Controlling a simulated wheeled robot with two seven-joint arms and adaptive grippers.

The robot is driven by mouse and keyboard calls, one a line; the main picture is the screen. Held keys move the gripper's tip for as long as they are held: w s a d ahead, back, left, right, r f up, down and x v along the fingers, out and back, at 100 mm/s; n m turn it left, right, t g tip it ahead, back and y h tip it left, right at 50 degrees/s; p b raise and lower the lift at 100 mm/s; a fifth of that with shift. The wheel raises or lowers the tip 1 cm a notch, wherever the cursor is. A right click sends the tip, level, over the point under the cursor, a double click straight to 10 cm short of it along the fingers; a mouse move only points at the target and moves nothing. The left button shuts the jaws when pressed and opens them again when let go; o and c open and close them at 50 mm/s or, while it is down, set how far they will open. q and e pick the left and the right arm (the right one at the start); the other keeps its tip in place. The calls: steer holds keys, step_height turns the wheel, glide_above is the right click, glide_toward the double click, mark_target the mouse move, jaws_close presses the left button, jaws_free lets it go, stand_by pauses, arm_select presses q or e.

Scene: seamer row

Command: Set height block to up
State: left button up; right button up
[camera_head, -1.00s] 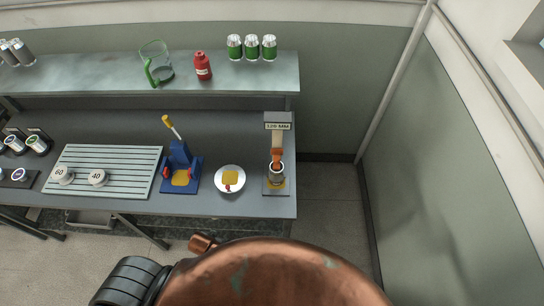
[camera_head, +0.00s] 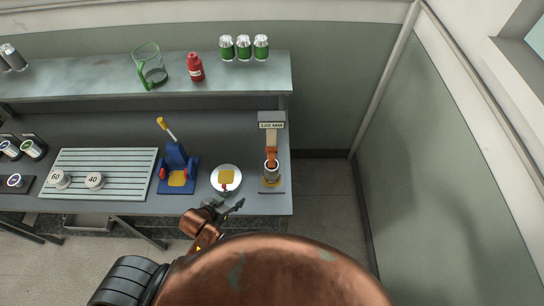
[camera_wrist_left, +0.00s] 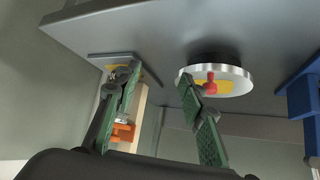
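The height gauge stand at the right end of the bench has a pale upright post (camera_head: 271,141) under a small "MM" sign (camera_head: 271,126). An orange block (camera_head: 271,155) sits low on the post, just above a silver can; I take it as the height block. In the left wrist view the orange block (camera_wrist_left: 123,132) and pale post (camera_wrist_left: 138,112) show beyond the left finger, partly hidden by it. My left gripper (camera_head: 238,207) is at the bench's front edge, left of and nearer than the stand. Its green fingers (camera_wrist_left: 157,85) are apart with nothing between them. My right gripper is not in view.
A round plate (camera_head: 226,189) with a yellow patch and red knob lies left of the stand, close to my left gripper. A blue press (camera_head: 176,160) stands further left, beside a slatted rack (camera_head: 112,160). The upper shelf (camera_head: 100,78) overhangs behind. Floor is clear right of the bench.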

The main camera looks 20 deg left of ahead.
arm_select(q)
steer(key=w+d+r+m+t+h, duration=0.2)
steer(key=w+d+r+t+h, duration=0.15)
steer(key=w+d, duration=0.4)
steer(key=t+h, duration=0.3)
glide_toward(272, 156)
steer(key=x, duration=0.3)
steer(key=shift+m, duration=0.4)
steer(key=x, duration=0.4)
steer(key=p+x, duration=0.1)
steer(key=x, duration=0.2)
steer(key=shift+f, duration=0.25)
steer(key=shift+a, duration=0.1)
steer(key=shift+c, duration=0.7)
jaws_close()
